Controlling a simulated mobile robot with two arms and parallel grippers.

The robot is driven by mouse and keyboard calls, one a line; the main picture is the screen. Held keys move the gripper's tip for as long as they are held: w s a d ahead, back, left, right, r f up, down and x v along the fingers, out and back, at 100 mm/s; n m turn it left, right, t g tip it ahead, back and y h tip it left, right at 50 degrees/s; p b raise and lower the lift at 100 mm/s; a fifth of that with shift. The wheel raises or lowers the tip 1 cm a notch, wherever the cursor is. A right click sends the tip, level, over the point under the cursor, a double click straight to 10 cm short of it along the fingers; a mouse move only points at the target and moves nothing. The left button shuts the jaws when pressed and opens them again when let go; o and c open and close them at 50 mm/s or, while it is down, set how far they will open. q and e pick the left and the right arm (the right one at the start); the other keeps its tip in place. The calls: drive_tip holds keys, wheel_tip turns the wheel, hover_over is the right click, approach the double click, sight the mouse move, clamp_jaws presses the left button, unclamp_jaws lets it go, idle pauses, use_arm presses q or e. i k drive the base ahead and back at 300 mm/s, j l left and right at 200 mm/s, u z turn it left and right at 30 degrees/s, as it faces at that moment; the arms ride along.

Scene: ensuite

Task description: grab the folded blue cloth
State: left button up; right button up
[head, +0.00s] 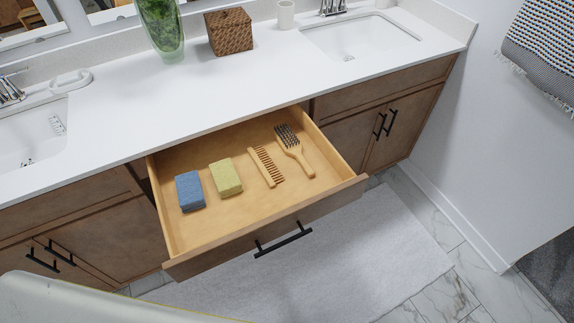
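The folded blue cloth (190,191) lies flat in the left part of the open wooden drawer (215,225). A folded yellow-green cloth (225,178) lies just to its right, with a narrow gap between them. Neither of my grippers is in view, and nothing is seen touching the blue cloth. A pale part of my own body covers the bottom left corner.
A wooden comb (266,167) and a wooden hairbrush (294,150) lie in the drawer's right half. The drawer front with its black handle (283,240) sticks out over a pale rug (350,260). The white countertop (200,110) overhangs the drawer's back.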

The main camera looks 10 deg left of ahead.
sight(191, 196)
drive_tip(key=u, duration=1.15)
